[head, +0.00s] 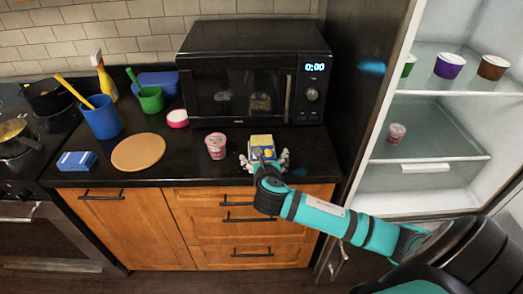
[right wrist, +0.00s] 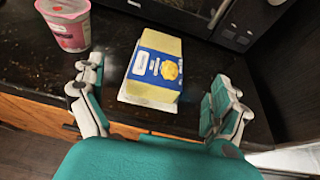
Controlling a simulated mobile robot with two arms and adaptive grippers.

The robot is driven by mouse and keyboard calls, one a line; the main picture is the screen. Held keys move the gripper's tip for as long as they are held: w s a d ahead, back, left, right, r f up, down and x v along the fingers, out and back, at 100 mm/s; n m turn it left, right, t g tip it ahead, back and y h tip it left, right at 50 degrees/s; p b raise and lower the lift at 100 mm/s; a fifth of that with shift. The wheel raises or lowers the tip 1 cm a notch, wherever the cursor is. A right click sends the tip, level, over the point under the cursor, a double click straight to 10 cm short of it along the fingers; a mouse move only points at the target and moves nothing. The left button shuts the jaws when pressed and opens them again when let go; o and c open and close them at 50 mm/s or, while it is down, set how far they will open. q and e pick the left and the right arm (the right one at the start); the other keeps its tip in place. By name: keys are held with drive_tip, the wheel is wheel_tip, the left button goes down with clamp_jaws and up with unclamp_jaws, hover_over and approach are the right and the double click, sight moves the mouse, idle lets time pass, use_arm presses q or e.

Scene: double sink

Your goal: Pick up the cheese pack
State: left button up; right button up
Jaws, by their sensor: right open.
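The cheese pack (head: 261,143) is a yellow and white box with a blue label, lying on the black counter in front of the microwave. In the right wrist view the cheese pack (right wrist: 156,68) lies between and a little beyond the spread fingers. My right gripper (head: 264,163) is open and empty at the counter's front edge, close to the near end of the pack. Its two fingers also show in the right wrist view (right wrist: 158,105), one on each side, with gaps to the pack. My left gripper is not in view.
A pink yogurt cup (head: 216,146) stands just left of the pack. A black microwave (head: 253,75) stands behind it. A round board (head: 138,152) and a blue box (head: 77,161) lie further left. An open fridge (head: 429,130) is at the right.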

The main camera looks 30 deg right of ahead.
drive_tip(key=p+x, duration=0.1)
drive_tip(key=x, duration=0.6)
drive_tip(key=shift+w, duration=0.1)
drive_tip(key=c, duration=1.5)
